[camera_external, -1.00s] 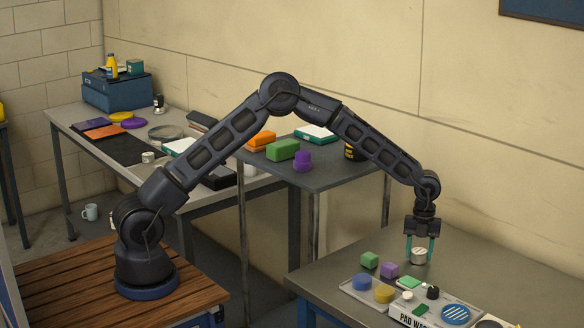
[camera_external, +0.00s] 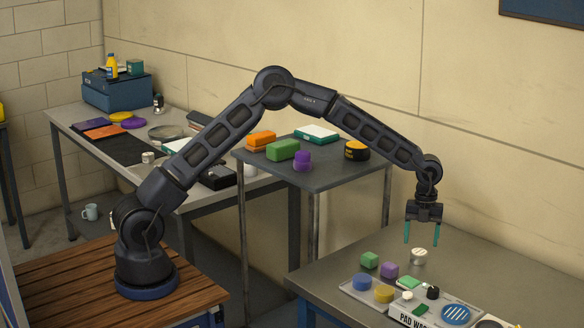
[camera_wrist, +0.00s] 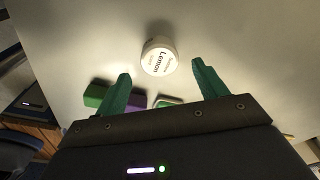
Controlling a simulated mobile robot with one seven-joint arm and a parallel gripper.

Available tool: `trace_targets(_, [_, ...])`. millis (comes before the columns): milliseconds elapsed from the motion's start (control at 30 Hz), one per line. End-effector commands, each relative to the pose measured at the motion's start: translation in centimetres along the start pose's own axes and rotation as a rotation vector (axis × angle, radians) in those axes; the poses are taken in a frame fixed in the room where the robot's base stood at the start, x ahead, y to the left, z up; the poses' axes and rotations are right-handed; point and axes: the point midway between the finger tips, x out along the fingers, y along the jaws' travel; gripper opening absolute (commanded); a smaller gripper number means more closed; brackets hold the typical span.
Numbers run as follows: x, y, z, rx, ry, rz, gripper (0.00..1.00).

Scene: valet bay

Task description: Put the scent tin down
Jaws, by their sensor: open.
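The scent tin (camera_external: 418,256) is a small white round tin standing on the grey table (camera_external: 330,275) at the lower right. My gripper (camera_external: 421,242) has green fingers and is open and empty. It hangs above the table, a little above the tin. In the wrist view my gripper (camera_wrist: 160,72) shows its fingers spread wide, with clear space between them.
A green block (camera_external: 369,260) and a purple block (camera_external: 389,270) stand left of the tin. A tray (camera_external: 352,290) holds blue and yellow round pieces. A box marked "PAD WA…" (camera_external: 410,318) is at the front. The table behind the tin is clear.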

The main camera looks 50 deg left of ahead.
Motion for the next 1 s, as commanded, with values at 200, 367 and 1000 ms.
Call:
trace_targets(200, [-4.2, 0.0, 0.1, 0.000, -0.002, -0.001, 0.71])
trace_targets(367, [-6.2, 0.0, 0.1, 0.000, -0.001, 0.000, 0.71])
trace_targets(1000, [-16.3, 10.0, 0.9, -0.377, -0.133, -0.029, 0.71])
